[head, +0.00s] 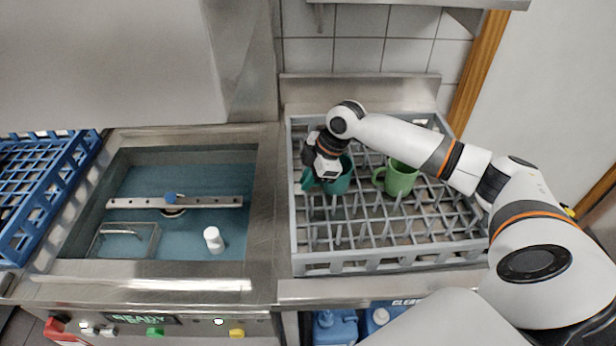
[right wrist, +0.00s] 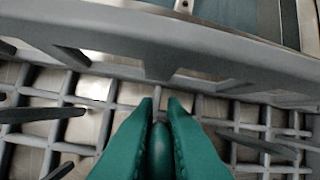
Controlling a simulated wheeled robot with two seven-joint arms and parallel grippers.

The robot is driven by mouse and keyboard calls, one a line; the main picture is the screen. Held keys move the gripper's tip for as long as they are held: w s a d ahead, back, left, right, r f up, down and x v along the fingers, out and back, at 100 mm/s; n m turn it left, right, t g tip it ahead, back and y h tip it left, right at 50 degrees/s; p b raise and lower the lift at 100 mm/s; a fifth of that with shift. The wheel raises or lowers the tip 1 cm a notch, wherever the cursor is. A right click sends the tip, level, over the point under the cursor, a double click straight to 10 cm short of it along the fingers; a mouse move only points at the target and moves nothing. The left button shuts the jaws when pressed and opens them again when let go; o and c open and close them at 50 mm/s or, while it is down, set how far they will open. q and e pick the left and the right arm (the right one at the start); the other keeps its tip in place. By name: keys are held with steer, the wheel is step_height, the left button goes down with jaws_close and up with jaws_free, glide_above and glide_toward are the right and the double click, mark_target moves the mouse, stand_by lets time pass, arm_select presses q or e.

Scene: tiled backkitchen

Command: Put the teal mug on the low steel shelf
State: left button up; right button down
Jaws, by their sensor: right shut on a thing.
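The teal mug (head: 343,182) sits in the grey peg rack (head: 360,268), towards its left side, partly hidden by my right gripper. My right gripper (head: 318,180) reaches down over the mug from above. In the right wrist view its teal fingers (right wrist: 160,110) are closed with a narrow teal piece between them, apparently part of the mug. I cannot tell whether the mug rests on the rack or hangs just above it. A steel shelf edge (head: 430,3) with a bracket shows on the wall at the top; its upper surface is out of view. My left gripper is out of view.
A green mug (head: 400,178) stands in the rack, just right of the teal mug. Upright pegs surround both. Left of the rack is a steel basin (head: 180,180) with a bar across it. A blue crate (head: 40,190) is at the far left. A steel backsplash (head: 360,90) stands behind the rack.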

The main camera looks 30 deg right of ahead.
steer(key=c, duration=1.5)
jaws_free()
steer(key=shift+f, duration=0.1)
